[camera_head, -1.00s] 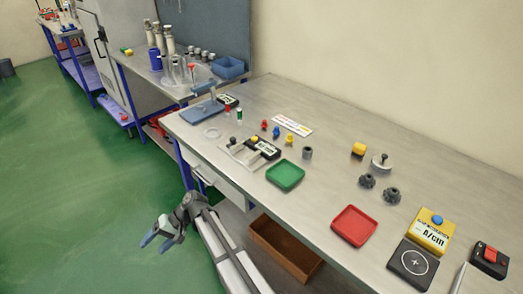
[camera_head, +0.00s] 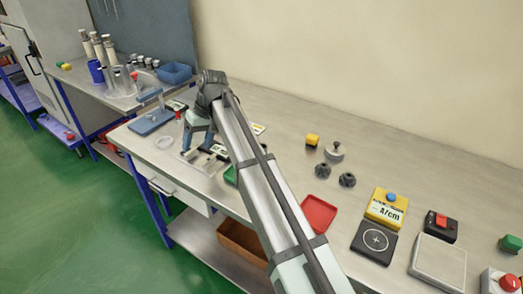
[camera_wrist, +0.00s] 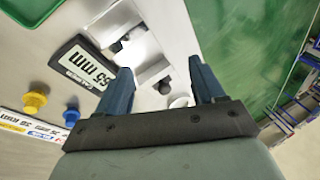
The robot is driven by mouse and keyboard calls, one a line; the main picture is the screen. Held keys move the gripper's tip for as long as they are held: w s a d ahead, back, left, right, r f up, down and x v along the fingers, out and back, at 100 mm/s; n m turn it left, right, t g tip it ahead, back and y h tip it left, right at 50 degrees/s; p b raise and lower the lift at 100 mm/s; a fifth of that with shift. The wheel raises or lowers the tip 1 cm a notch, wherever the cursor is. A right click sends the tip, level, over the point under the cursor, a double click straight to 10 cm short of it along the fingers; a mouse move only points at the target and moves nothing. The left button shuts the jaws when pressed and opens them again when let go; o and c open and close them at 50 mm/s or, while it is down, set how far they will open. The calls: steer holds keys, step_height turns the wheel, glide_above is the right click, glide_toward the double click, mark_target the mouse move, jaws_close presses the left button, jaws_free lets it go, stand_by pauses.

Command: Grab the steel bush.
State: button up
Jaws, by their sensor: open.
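My gripper (camera_head: 198,138) is open above the pale measuring fixture (camera_head: 187,158) on the bench, with its fingers pointing down. In the wrist view my gripper's blue fingers (camera_wrist: 160,70) stand apart with nothing held between them. I cannot tell whether that grey piece is the steel bush. The fixture's display (camera_wrist: 83,72), marked in mm, is left of the fingers. My arm hides part of the bench in the head view.
A green tray (camera_head: 230,176) is partly behind my arm. A blue-based press (camera_head: 153,121) stands left of the fixture.

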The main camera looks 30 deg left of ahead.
steer(key=w+d+r+m+t+h, duration=0.1)
steer(key=w+d+r+t, duration=0.15)
steer(key=w+d, duration=0.45)
steer(key=w+d+r+m+t+h, duration=0.15)
steer(key=w+d+r, duration=0.35)
steer(key=w, duration=0.5)
steer(key=shift+n+g, duration=0.45)
steer(key=shift+g, duration=0.05)
steer(key=f, duration=1)
steer(key=d+f, duration=0.1)
steer(key=f, duration=0.3)
steer(key=shift+s+f, duration=0.2)
steer(key=shift+f, duration=0.2)
steer(key=c, duration=1.2)
